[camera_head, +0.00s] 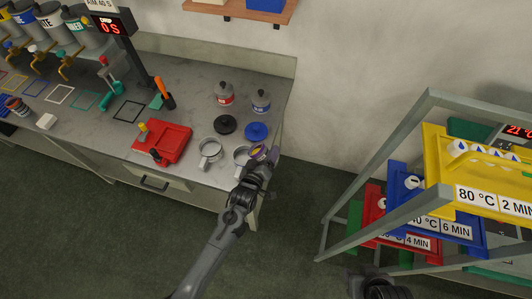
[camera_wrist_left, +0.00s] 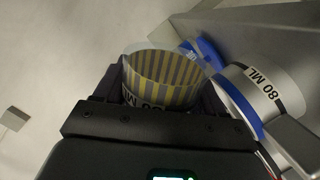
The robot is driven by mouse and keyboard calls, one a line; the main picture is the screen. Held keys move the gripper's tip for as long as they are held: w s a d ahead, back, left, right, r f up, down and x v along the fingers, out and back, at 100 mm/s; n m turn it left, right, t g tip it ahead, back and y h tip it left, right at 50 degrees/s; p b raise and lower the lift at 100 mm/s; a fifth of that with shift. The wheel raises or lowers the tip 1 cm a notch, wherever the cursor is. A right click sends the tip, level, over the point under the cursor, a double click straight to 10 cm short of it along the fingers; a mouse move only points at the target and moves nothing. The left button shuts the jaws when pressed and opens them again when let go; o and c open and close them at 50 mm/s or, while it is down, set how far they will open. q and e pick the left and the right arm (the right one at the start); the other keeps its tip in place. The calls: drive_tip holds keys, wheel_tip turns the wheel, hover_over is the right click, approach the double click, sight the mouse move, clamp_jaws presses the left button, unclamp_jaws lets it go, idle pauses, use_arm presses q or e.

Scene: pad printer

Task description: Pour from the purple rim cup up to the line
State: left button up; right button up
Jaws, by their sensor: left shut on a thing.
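My left gripper (camera_head: 260,160) is shut on a small cup (camera_head: 262,152) with a purple rim, at the right front corner of the bench. In the left wrist view the cup (camera_wrist_left: 165,75) sits between the fingers, with yellow and grey stripes inside and partly hidden lettering. How full it is I cannot tell. Right beside it stands a pale mug (camera_head: 240,156); in the wrist view a white vessel (camera_wrist_left: 262,85) marked 80 ML with a blue band is close to the cup's right. Another pale mug (camera_head: 210,151) stands to the left. My right gripper (camera_head: 380,288) is partly visible at the bottom edge.
A red tray (camera_head: 162,143) lies left of the mugs. Behind them are black (camera_head: 224,124) and blue (camera_head: 256,131) discs and two lidded jars, red-labelled (camera_head: 224,95) and blue-labelled (camera_head: 261,101). A rack (camera_head: 345,190) with coloured trays stands at right; floor lies between.

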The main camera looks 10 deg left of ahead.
use_arm(q)
drive_tip(key=shift+d+r+n+g+p, duration=0.15)
drive_tip(key=shift+r+n+p, duration=0.25)
drive_tip(key=shift+n+p, duration=0.2)
drive_tip(key=shift+d+r+n+g+p, duration=0.1)
drive_tip(key=shift+r+n+g+p, duration=0.05)
drive_tip(key=shift+r+n+p, duration=0.35)
drive_tip(key=shift+f, duration=0.25)
drive_tip(key=shift+r, duration=0.15)
drive_tip(key=shift+r+n+h+p, duration=0.2)
drive_tip(key=shift+n+h+p, duration=0.2)
drive_tip(key=shift+p, duration=0.1)
idle(0.5)
idle(0.7)
